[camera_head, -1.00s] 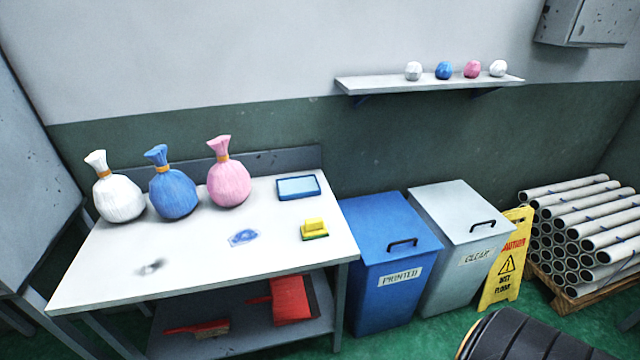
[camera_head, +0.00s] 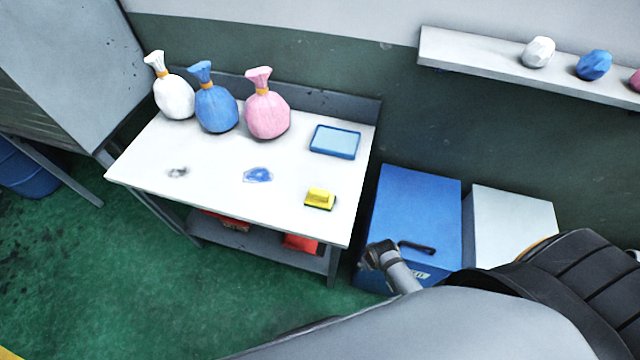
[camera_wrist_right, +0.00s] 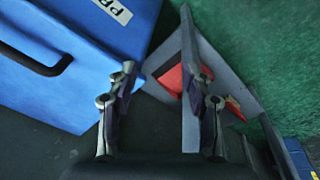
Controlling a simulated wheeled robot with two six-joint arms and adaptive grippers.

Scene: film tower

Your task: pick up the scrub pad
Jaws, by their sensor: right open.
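The scrub pad (camera_head: 320,198), a yellow block with a dark green underside, lies on the white table (camera_head: 215,200) near its right front corner. My right gripper (camera_head: 378,254) is in front of the blue bin, to the right of and apart from the table and pad. In the right wrist view its two fingers (camera_wrist_right: 160,95) stand apart with nothing between them. The pad does not show in the right wrist view. My left gripper is not in view.
A blue-framed tray (camera_head: 335,142), a blue smudge (camera_head: 258,175) and a grey smudge (camera_head: 178,172) are on the tabletop. White (camera_head: 174,97), blue (camera_head: 215,108) and pink (camera_head: 267,115) bags stand at its back. The blue bin (camera_head: 415,205) stands right of the table.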

